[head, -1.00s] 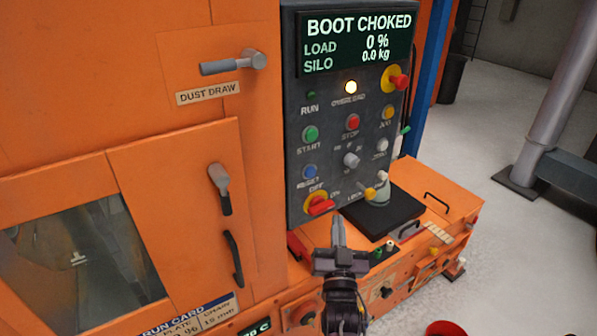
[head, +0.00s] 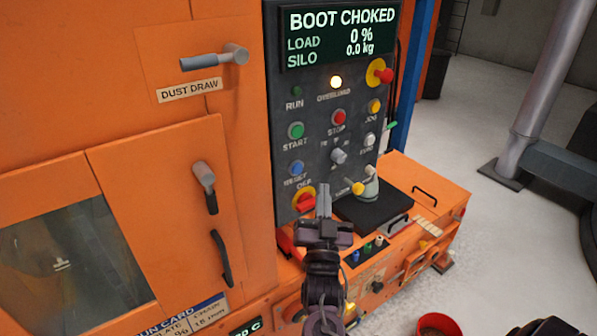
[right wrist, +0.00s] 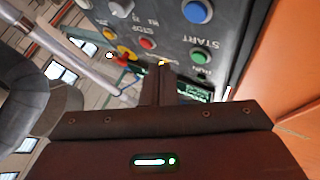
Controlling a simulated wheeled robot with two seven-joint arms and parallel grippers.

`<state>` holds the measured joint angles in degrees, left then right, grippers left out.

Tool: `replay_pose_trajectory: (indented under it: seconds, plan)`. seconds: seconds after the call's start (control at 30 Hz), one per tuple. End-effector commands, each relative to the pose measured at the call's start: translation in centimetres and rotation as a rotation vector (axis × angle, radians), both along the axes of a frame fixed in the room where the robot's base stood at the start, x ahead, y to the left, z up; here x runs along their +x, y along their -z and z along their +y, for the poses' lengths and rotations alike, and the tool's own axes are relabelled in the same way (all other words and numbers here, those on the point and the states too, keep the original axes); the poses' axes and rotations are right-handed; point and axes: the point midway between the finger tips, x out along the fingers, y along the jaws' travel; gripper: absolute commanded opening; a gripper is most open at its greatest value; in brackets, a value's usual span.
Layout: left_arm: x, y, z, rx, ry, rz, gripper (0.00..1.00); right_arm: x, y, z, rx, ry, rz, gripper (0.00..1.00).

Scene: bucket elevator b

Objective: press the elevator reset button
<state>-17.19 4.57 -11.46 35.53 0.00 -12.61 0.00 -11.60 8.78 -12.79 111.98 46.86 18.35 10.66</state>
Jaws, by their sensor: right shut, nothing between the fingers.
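The reset button is a blue push button (head: 296,168) low on the left of the dark control panel (head: 325,110), below the green START button (head: 296,131). In the right wrist view the blue button (right wrist: 197,11) is at the top, apart from the fingers. The display (head: 340,35) reads BOOT CHOKED, load 0 %, and the amber OVERLOAD lamp (head: 336,82) is lit. My right gripper (head: 323,190) is shut and empty, in front of the panel's lower edge, to the lower right of the blue button. Its fingers (right wrist: 160,85) also show in the right wrist view. My left gripper is out of view.
A red and yellow OFF switch (head: 304,200) sits just below the reset button, partly near my fingers. A yellow knob (head: 357,188) and a red emergency button (head: 385,75) stick out from the panel. A black tray (head: 372,214) lies on the orange ledge. A red bowl (head: 438,328) is at bottom right.

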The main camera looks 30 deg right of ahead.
Motion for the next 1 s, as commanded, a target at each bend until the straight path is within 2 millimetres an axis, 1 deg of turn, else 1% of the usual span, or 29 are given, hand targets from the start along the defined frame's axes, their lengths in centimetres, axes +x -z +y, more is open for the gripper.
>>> replay_pose_trajectory:
  seconds: [0.03,0.2,0.4,0.6,1.0]
  plan:
    - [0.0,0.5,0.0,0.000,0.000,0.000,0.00,0.8,0.2,0.1,0.000,0.000,-0.002,0.00]
    - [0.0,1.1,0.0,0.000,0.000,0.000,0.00,3.2,0.2,0.3,0.000,0.000,-0.001,0.00]
    - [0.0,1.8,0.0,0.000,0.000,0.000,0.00,5.2,0.1,0.4,0.001,0.001,-0.001,0.00]
    - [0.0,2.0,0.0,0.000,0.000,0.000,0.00,5.9,0.0,0.5,0.000,0.000,0.000,0.00]
    - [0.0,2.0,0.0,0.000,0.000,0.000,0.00,5.9,0.0,0.5,0.000,0.000,0.001,0.00]
